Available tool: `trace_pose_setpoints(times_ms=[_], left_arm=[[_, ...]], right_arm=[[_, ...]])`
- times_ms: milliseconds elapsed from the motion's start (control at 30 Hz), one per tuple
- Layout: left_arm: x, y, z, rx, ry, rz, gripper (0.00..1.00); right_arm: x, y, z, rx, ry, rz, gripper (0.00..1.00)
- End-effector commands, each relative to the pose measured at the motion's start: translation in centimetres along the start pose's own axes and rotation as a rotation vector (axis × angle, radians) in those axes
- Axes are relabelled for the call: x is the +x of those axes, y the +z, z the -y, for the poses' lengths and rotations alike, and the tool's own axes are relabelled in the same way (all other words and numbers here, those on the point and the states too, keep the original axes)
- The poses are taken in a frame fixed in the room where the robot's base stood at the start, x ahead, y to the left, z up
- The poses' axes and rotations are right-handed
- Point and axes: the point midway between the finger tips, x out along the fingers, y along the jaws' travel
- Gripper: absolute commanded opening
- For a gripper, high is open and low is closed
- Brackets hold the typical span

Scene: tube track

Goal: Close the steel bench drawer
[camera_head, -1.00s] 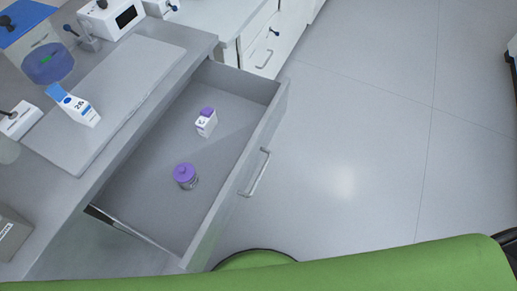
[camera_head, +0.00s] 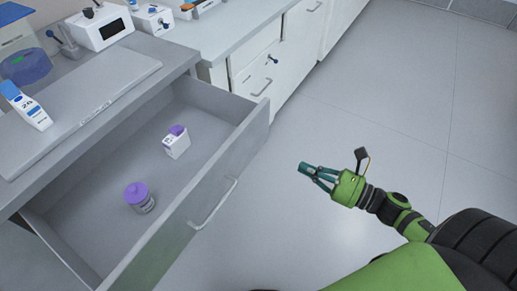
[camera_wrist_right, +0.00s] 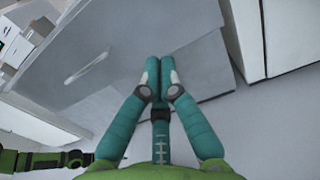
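The grey steel bench drawer (camera_head: 240,155) is pulled out from the bench at the left of the head view. Its bar handle (camera_head: 214,205) is on the outer face. The handle also shows in the right wrist view (camera_wrist_right: 87,68), at upper left. Inside the drawer lie a white box with a purple top (camera_head: 177,146) and a jar with a purple lid (camera_head: 139,197). My right gripper (camera_head: 306,169) is to the right of the drawer front, apart from it, with nothing held. Its fingers are together in the right wrist view (camera_wrist_right: 159,68). My left gripper does not show.
The grey bench top (camera_head: 165,48) holds a bottle with a blue cap (camera_head: 27,108) and a white device with a dark screen (camera_head: 101,26). White cabinets (camera_head: 290,60) stand behind the drawer. The floor right of the drawer is clear.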

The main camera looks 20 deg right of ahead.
Motion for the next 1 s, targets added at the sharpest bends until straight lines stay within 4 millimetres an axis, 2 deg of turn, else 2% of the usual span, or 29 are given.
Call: trace_pose_setpoints(times_ms=[267, 600, 800, 1000], left_arm=[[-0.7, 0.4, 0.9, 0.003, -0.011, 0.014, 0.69], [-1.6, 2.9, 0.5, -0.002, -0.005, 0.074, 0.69], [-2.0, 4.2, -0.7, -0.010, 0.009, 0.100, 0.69], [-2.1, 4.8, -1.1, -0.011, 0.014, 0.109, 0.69]], right_arm=[[5.0, 0.3, 0.2, 0.000, -0.002, 0.003, 0.00], [11.3, 0.2, 0.2, 0.004, -0.004, 0.002, 0.00], [13.1, 0.1, 0.2, 0.007, -0.005, -0.001, 0.00], [13.5, 0.0, 0.2, 0.006, -0.005, -0.001, 0.00]])
